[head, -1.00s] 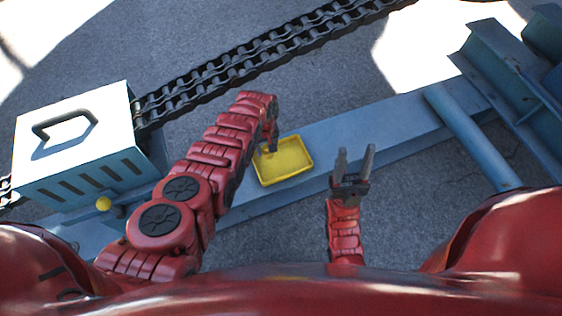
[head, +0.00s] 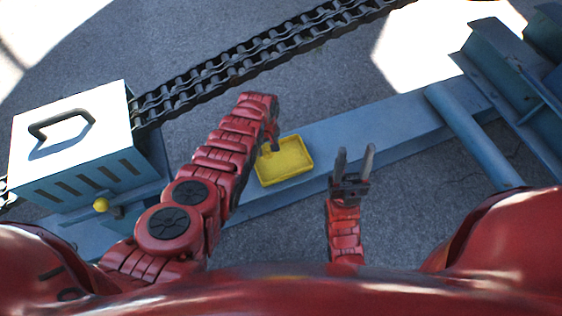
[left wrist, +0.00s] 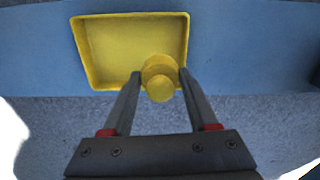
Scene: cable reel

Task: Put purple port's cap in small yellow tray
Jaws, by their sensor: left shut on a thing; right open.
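The small yellow tray (head: 296,172) lies on the blue beam, and it fills the upper middle of the left wrist view (left wrist: 100,45). My left gripper (head: 272,146) is over the tray's left side in the head view. In the left wrist view my left gripper (left wrist: 159,78) is shut on a yellow cap (left wrist: 160,88), held at the tray's near edge in that picture. I cannot tell how high the cap is above the tray. My right gripper (head: 355,160) is open and empty, right of the tray. No purple port shows.
A white and blue box with a handle (head: 70,145) stands at the left, with a yellow knob (head: 101,205) in front. A black chain (head: 250,60) runs behind the beam (head: 390,125). Blue steel parts (head: 500,90) stand at the right.

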